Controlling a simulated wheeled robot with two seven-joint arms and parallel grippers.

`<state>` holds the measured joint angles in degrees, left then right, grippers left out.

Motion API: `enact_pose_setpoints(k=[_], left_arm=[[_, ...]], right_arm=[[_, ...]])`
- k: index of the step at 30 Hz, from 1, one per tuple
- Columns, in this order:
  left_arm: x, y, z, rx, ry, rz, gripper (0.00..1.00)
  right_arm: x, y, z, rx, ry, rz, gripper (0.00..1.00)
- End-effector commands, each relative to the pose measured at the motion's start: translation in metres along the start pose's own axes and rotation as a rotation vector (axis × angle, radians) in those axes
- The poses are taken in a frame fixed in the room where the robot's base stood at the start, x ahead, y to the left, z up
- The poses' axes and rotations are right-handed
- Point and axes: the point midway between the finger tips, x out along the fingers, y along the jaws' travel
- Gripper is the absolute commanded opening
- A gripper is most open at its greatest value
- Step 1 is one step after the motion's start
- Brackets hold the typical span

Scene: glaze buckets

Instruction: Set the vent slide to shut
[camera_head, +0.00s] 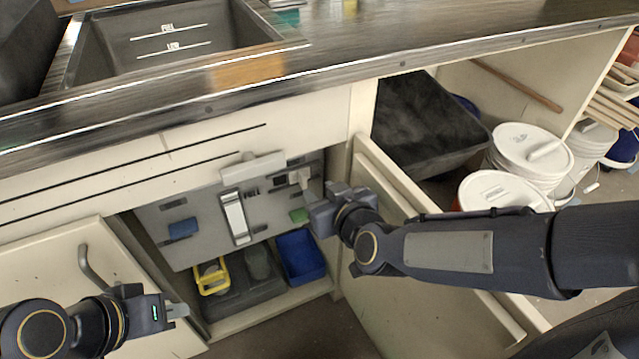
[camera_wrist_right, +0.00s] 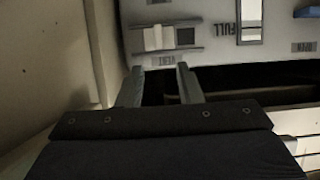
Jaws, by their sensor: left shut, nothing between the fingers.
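The vent slide (camera_head: 301,178) is a pale block on a short track, on the grey panel (camera_head: 185,250) inside the open cabinet. In the right wrist view the vent slide (camera_wrist_right: 157,38) sits toward the left of its track, with a dark square to its right and an upside-down VENT label below. My right gripper (camera_head: 308,208) is just in front of the panel, near the slide. In its wrist view its fingers (camera_wrist_right: 158,72) are apart and empty, short of the slide. My left gripper (camera_head: 182,311) is shut and empty in front of the left cabinet door.
Below are a yellow caddy (camera_head: 212,279) and a blue bin (camera_head: 301,257). The open right door (camera_head: 400,265) stands beside my right arm.

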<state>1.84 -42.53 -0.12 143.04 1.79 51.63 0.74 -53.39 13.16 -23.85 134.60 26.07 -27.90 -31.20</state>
Motion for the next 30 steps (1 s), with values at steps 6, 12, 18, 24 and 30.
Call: enact_pose_setpoints(k=[6,12,18,24,30], left_arm=[[0.014,-0.007,0.007,0.000,0.001,0.000,0.00],[0.029,-0.013,0.015,0.000,0.001,0.000,0.00],[0.035,-0.016,0.018,0.000,0.000,0.000,0.00],[0.035,-0.016,0.018,0.000,0.001,0.000,0.00],[0.035,-0.016,0.018,0.000,0.000,0.000,0.00]], right_arm=[[0.025,0.000,0.004,-0.008,0.008,0.007,0.33],[0.057,0.000,0.004,-0.007,0.005,0.006,0.33],[0.076,0.000,0.001,-0.007,0.006,0.005,0.33],[0.079,0.000,-0.001,-0.006,0.006,0.004,0.33],[0.079,0.000,-0.001,-0.006,0.006,0.004,0.22]])
